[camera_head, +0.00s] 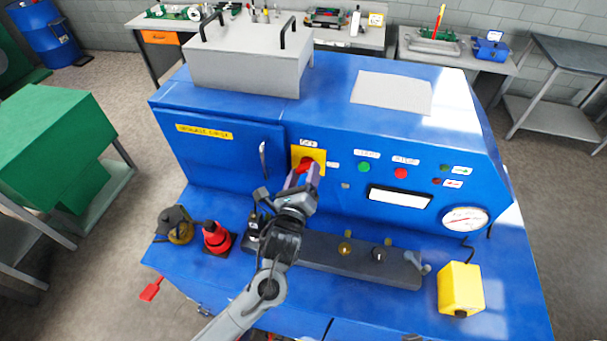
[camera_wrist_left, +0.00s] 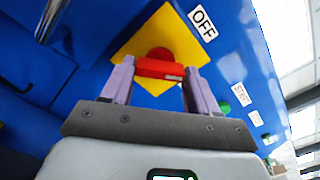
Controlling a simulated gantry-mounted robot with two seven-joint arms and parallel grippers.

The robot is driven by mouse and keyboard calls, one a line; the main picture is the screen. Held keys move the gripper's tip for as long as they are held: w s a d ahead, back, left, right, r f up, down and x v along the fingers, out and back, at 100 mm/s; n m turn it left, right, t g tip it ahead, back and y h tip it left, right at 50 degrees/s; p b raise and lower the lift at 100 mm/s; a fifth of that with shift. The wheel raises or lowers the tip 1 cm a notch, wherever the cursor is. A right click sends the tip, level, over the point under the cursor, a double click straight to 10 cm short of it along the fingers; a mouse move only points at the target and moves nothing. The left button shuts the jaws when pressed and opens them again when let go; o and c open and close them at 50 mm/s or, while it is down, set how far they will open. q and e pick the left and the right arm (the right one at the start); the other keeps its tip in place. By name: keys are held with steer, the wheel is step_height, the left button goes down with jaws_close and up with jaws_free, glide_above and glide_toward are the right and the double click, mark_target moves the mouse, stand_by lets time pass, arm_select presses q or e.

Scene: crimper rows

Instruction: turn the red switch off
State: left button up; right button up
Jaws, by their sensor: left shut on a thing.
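The red switch (camera_head: 304,164) sits on a yellow plate (camera_head: 320,157) on the sloped front of the blue machine, under a white OFF label (camera_head: 308,142). My left gripper (camera_head: 303,173) is at the switch and partly covers it. In the left wrist view, the red switch (camera_wrist_left: 160,68) has its bar between the two purple fingers of my left gripper (camera_wrist_left: 160,78), which are shut on it. The yellow plate (camera_wrist_left: 165,25) is turned to a diamond there, with the OFF label (camera_wrist_left: 203,23) at upper right. My right gripper is not in view.
Right of the switch are a green button (camera_head: 364,167), a red button (camera_head: 401,173) and a gauge (camera_head: 465,219). A dark bar with knobs (camera_head: 330,258) lies below my left arm. A red lamp-like item (camera_head: 216,237) and a yellow box (camera_head: 461,289) stand on the ledge.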

arm_select(q)
steer(key=n+p, duration=0.1)
steer(key=n, duration=0.1)
steer(key=shift+n, duration=0.3)
steer(key=n+p, duration=0.1)
steer(key=n, duration=0.1)
steer(key=shift+n, duration=0.3)
steer(key=n+p, duration=0.1)
steer(key=n, duration=0.4)
steer(key=shift+n, duration=0.3)
steer(key=o, duration=1.1)
steer(key=shift+c, duration=0.2)
